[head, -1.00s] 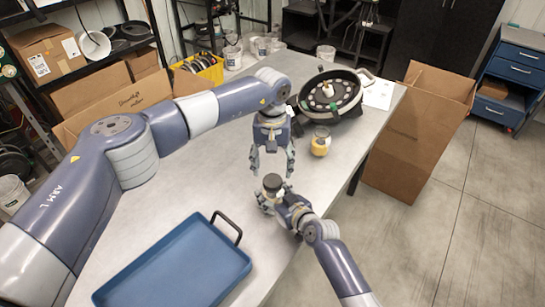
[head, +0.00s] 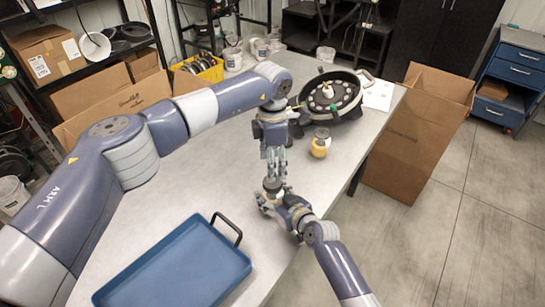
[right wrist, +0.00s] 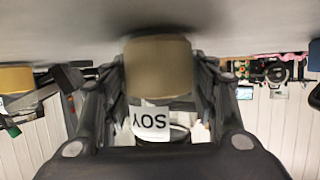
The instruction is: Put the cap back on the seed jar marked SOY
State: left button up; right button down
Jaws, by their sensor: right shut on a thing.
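The seed jar marked SOY (right wrist: 150,122) is held in my right gripper, which is shut on it; its tan contents and label show in the right wrist view, which is upside down. In the head view the right gripper (head: 272,198) is low over the table, with the jar (head: 272,186) upright between its fingers. My left gripper (head: 275,172) points down right above the jar, fingers close together at its top. The dark round cap seen at the jar's top earlier is now mostly hidden by these fingers, and whether they grip it is unclear.
A second jar with yellow contents (head: 320,146) stands to the right, near a round black seed meter (head: 345,105). A blue tray (head: 175,268) lies at the front left of the grey table (head: 200,180). A tall cardboard box (head: 415,140) stands beyond the table's right edge.

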aim_at(273, 194)
pick_arm(q)
jog(key=n, duration=0.3)
jog(key=shift+r+n, duration=0.1)
jog(key=shift+n, duration=0.3)
pick_arm(e)
jog(key=shift+f, duration=0.15)
pick_arm(q)
jog(key=n, duration=0.5)
jog(key=shift+r, duration=0.2)
jog(key=n, duration=0.4)
jog(key=shift+r, duration=0.15)
jog(key=n, duration=0.4)
jog(key=shift+r, duration=0.15)
jog(key=shift+f, duration=4)
